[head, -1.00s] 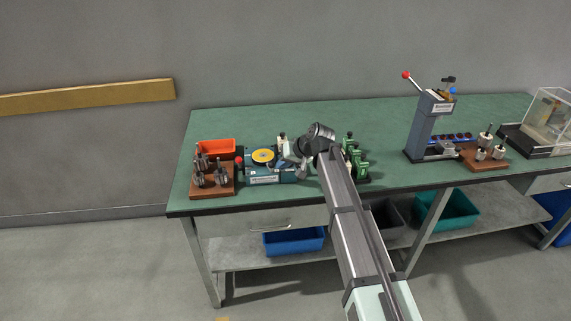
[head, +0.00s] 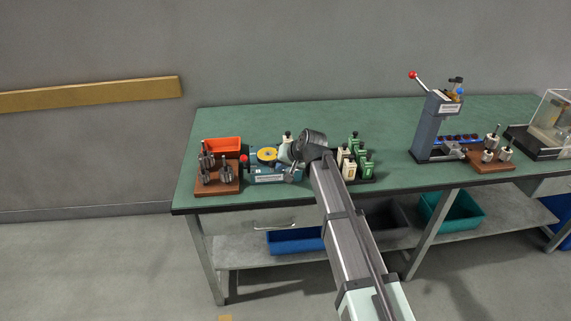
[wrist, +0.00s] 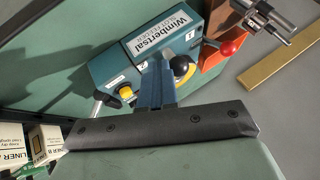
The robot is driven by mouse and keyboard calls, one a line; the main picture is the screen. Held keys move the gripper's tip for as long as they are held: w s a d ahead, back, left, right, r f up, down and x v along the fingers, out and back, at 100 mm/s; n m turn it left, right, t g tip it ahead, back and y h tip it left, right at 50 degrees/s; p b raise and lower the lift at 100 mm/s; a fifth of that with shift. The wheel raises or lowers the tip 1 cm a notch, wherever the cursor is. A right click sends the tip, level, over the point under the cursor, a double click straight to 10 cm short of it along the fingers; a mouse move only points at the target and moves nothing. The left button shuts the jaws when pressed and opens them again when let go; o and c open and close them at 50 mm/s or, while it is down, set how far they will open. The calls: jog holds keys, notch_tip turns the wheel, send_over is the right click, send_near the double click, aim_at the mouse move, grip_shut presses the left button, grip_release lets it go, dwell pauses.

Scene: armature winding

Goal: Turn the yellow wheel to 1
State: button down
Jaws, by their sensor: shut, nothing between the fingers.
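The yellow wheel (head: 267,154) sits on top of the blue winding machine (head: 275,176) at the left of the bench. In the wrist view, a yellow rim with a dark centre (wrist: 181,67) shows on the machine, partly hidden behind my fingers. My gripper (wrist: 159,64) is shut and empty, its fingertips over the machine close beside the wheel. I cannot tell whether they touch it. Small white number plates (wrist: 190,35) show on the machine; I cannot read the wheel's setting. In the head view my wrist hides part of the machine's right side.
A red-knobbed lever (head: 244,158) stands at the machine's left. An orange bin (head: 222,146) and a wooden block with metal armatures (head: 217,186) are further left. Green and white boxes (head: 357,160) stand right of my arm. A grey press (head: 431,125) is farther right.

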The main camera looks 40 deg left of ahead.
jog(key=shift+m+t, duration=0.4)
jog(key=shift+m, duration=0.3)
jog(key=shift+s+a, duration=0.6)
jog(key=shift+s, duration=0.25)
jog(key=shift+s+a, duration=0.6)
jog(key=shift+s, duration=0.2)
jog(key=shift+s+a, duration=0.15)
jog(key=s+d+r, duration=0.1)
jog(key=d+r, duration=0.6)
jog(key=d, duration=0.3)
jog(key=shift+s, duration=0.35)
jog(key=shift+n, duration=0.3)
